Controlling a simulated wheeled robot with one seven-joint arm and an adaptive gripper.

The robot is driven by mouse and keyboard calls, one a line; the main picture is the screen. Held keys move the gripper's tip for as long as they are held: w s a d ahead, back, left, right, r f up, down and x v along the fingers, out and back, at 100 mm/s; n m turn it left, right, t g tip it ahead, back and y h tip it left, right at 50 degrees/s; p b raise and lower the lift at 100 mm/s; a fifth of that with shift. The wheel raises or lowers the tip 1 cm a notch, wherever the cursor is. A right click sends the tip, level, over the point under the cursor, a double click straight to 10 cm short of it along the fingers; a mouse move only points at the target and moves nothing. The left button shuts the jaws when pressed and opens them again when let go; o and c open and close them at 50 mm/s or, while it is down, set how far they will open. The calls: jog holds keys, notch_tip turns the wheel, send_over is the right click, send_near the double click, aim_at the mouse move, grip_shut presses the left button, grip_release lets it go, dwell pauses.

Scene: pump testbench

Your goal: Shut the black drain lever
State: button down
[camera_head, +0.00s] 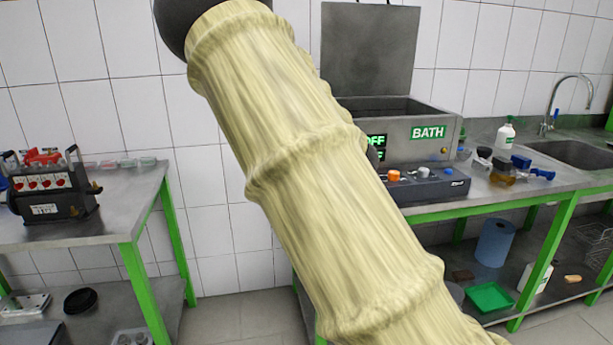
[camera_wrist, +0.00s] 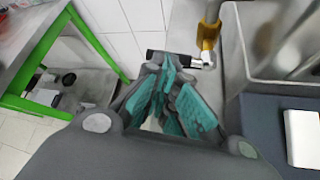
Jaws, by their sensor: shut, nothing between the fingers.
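In the wrist view, the black drain lever (camera_wrist: 155,54) shows as a short dark bar just beyond my fingertips. It points left from a metal fitting (camera_wrist: 200,62) below a brass-coloured pipe piece (camera_wrist: 208,33). My gripper (camera_wrist: 167,72), with teal finger pads, is shut and empty, its tips close to the lever; I cannot tell if they touch it. In the head view, the grey bath (camera_head: 400,130) stands on the right bench with its lid raised. My sleeved arm hides the drain lever and my gripper there.
The bath's control panel (camera_head: 430,185) has an orange knob and a pale knob. A white bottle (camera_head: 505,134) and small items stand to its right, before a sink (camera_head: 575,152). A left bench (camera_head: 110,195) carries a dark rack (camera_head: 48,190). Floor shows between the benches.

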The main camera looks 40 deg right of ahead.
jog(key=shift+s+d, duration=0.4)
jog(key=shift+d, duration=0.35)
jog(key=shift+s+a+r, duration=0.1)
jog(key=shift+s+r, duration=0.2)
jog(key=shift+s, duration=0.05)
jog(key=a+v, duration=0.1)
jog(key=v, duration=1.2)
jog(key=shift+w+a+p, duration=0.2)
jog(key=shift+a+p, duration=0.05)
jog(key=shift+p, duration=0.1)
